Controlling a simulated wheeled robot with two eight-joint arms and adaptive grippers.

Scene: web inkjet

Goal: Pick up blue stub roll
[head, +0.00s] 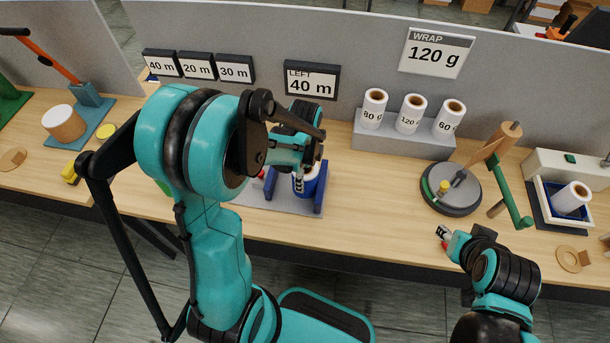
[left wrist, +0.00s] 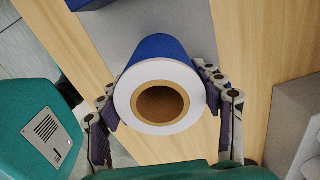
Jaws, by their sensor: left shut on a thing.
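The blue stub roll (left wrist: 158,46) has a blue side, a white end face and a brown hollow core. In the left wrist view it fills the space between my left gripper's (left wrist: 163,98) two fingers, which press on its sides. In the head view my left gripper (head: 303,173) comes down over the roll (head: 310,187), partly covering it. The roll is between blue posts on a grey stand (head: 285,202); I cannot tell whether it is lifted. My right gripper (head: 443,238) is near the table's front edge, holding nothing visible; its opening is too small to judge.
A "LEFT 40 m" sign (head: 312,82) stands behind the roll. White rolls (head: 410,113) stand on a grey block to the right, near a round dark device (head: 452,190) with a green handle. A tray with a white roll (head: 572,197) is at far right.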

